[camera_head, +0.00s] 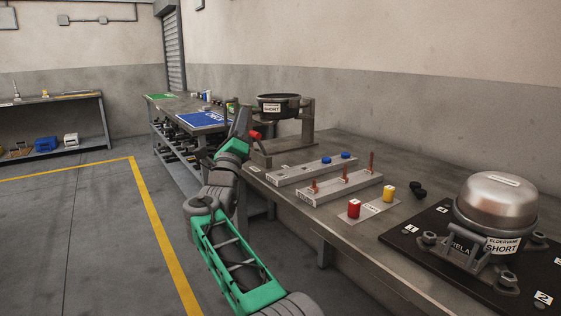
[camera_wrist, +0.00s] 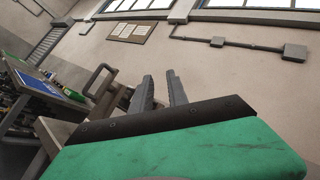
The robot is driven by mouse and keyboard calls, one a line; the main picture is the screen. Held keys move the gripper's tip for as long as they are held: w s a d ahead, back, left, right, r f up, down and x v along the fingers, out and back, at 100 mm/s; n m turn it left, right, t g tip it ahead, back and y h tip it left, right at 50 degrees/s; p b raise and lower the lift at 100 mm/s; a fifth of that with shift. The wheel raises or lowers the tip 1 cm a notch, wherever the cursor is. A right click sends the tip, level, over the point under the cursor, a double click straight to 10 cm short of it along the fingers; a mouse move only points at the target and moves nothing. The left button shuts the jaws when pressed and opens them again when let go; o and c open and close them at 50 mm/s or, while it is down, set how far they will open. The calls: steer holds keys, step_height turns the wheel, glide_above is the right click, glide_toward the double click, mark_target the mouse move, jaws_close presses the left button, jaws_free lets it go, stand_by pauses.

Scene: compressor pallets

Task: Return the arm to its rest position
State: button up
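My arm, green and grey, rises from the bottom centre of the head view, in front of the workbench's left end. My gripper (camera_head: 241,112) points upward near the left of the black bowl-shaped shell on its stand. In the wrist view my gripper (camera_wrist: 160,75) shows two grey fingers with a gap between them and nothing held. Beyond the fingers is bare wall. A small red piece shows beside my wrist in the head view; I cannot tell what it belongs to.
Open floor (camera_head: 90,240) lies left of my arm.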

steer(key=w+d+r+n+g+y+p, duration=0.1)
steer(key=w+d+r+n+g+p, duration=0.25)
steer(key=d+r+n+p, duration=0.45)
steer(key=s+d+f+n+g+y+p, duration=0.2)
steer(key=s+d+f+n+g+p, duration=0.2)
steer(key=s+d+n+g+p, duration=0.6)
steer(key=s+d+f+n+g+p, duration=0.2)
steer(key=s+f+n+p, duration=0.1)
steer(key=s, duration=0.9)
steer(key=s+d+f+n+g+y+p, duration=0.1)
steer(key=s+d+f+n+g+p, duration=0.2)
steer(key=s, duration=0.9)
steer(key=s+d+f+n+g+p, duration=0.3)
steer(key=s+f+n+p, duration=0.1)
steer(key=s, duration=0.9)
steer(key=f+p, duration=0.1)
steer(key=p, duration=0.1)
steer(key=shift+d+f+p, duration=0.15)
steer(key=shift+p, duration=0.2)
steer(key=shift+w+g, duration=0.1)
steer(key=shift+g, duration=0.15)
